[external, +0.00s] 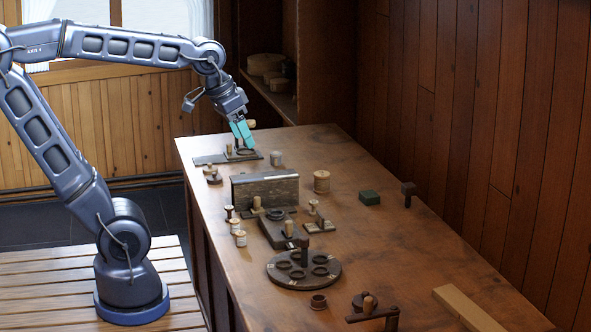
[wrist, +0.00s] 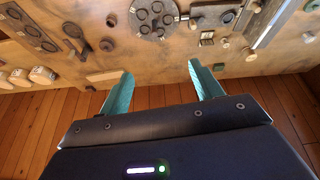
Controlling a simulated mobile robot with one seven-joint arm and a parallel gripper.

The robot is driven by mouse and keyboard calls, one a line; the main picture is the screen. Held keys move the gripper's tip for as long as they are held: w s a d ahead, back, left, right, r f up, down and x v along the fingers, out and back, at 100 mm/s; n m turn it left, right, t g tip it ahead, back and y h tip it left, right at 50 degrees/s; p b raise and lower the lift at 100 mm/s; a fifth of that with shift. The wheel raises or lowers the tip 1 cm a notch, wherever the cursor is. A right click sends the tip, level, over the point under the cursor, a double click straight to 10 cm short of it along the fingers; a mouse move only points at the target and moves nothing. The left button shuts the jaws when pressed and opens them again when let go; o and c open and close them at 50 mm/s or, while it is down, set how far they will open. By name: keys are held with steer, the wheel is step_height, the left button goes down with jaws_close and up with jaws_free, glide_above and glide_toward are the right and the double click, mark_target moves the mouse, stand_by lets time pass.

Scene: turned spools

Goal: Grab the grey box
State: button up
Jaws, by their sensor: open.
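The grey box (external: 265,191) is a long, weathered, grey-brown block standing on the wooden table, left of centre in the external view. In the wrist view it seems to be the pale slanted strip (wrist: 268,22) at the upper right, cut by the frame edge. My gripper (external: 242,136) has teal fingers and appears above the table's far end, beyond the box and apart from it. In the wrist view the gripper (wrist: 159,70) has its two fingers spread, with nothing held between them.
A round dark tray (external: 303,272) with rings stands nearer the camera. A pale spool (external: 321,181) is right of the box, and a green block (external: 369,197) is farther right. A board with pegs (external: 228,158) appears below my gripper. Small spools crowd the box's near side.

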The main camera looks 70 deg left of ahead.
steer(key=w+a+r+n+y, duration=0.15)
steer(key=w+a+n, duration=0.25)
steer(key=w+a, duration=1.05)
steer(key=w+a+f+n+g, duration=0.1)
steer(key=w+a+f+n, duration=0.1)
steer(key=w+a, duration=0.55)
steer(key=w+a+f+n, duration=0.15)
steer(key=w+a, duration=0.35)
steer(key=a, duration=0.6)
steer(key=n+g+y, duration=0.2)
steer(key=n+y, duration=0.1)
steer(key=n, duration=0.2)
glide_toward(276, 153)
steer(key=shift+h, duration=0.25)
steer(key=x, duration=1)
steer(key=shift+a+f, duration=0.15)
steer(key=shift+a, duration=0.15)
steer(key=c, duration=1.1)
